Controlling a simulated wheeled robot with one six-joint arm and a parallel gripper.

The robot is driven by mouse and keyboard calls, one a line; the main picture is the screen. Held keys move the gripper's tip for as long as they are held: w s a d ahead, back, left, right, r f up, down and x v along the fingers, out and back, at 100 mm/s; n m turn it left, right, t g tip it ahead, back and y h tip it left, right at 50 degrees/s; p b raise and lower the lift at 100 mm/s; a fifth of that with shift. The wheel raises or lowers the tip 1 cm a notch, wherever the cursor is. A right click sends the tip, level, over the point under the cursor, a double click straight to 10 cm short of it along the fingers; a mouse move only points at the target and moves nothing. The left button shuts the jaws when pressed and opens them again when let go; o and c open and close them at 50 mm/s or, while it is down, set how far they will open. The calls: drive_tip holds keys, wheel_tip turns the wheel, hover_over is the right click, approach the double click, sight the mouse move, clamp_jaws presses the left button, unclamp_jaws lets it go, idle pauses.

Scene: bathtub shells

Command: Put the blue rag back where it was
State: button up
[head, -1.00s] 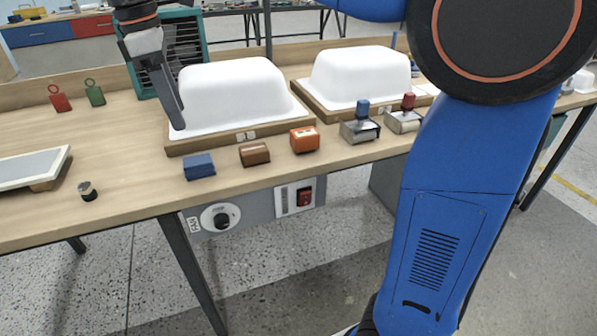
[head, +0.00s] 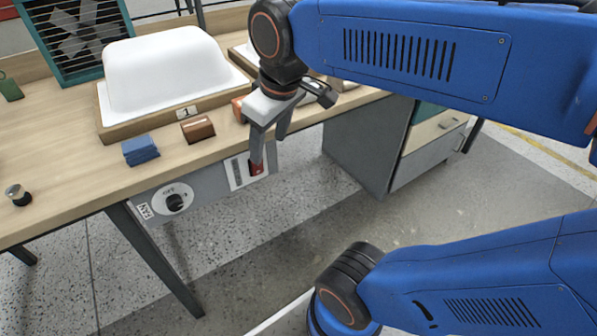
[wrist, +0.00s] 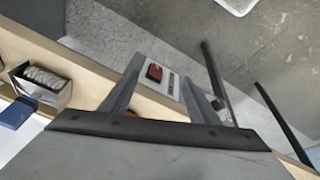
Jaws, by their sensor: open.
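The blue rag (head: 140,149) lies folded on the bench near its front edge, left of a brown block and in front of the left white tub shell (head: 165,70). My gripper (head: 268,158) is open and empty, pointing down at the bench's front edge, to the right of the rag and apart from it. Its fingers overlap the red rocker switch (head: 256,168) in the head view. In the wrist view the fingers (wrist: 160,100) are spread, with the red switch (wrist: 154,72) showing between them. The rag is not seen in the wrist view.
A brown block (head: 197,128) sits right of the rag; an orange block (head: 238,110) is partly hidden by my gripper. A fan knob (head: 175,202) is on the panel under the bench edge. A small dark-topped cylinder (head: 18,195) stands at left. Bare bench lies left of the rag.

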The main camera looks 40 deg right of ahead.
drive_tip(key=s+d+f+m+t, duration=0.1)
drive_tip(key=s+d+f+m, duration=0.2)
drive_tip(key=f, duration=0.4)
drive_tip(key=s+m, duration=0.1)
drive_tip(key=s, duration=0.1)
drive_tip(key=shift+s+d, duration=0.25)
drive_tip(key=shift+s, duration=0.05)
idle(0.6)
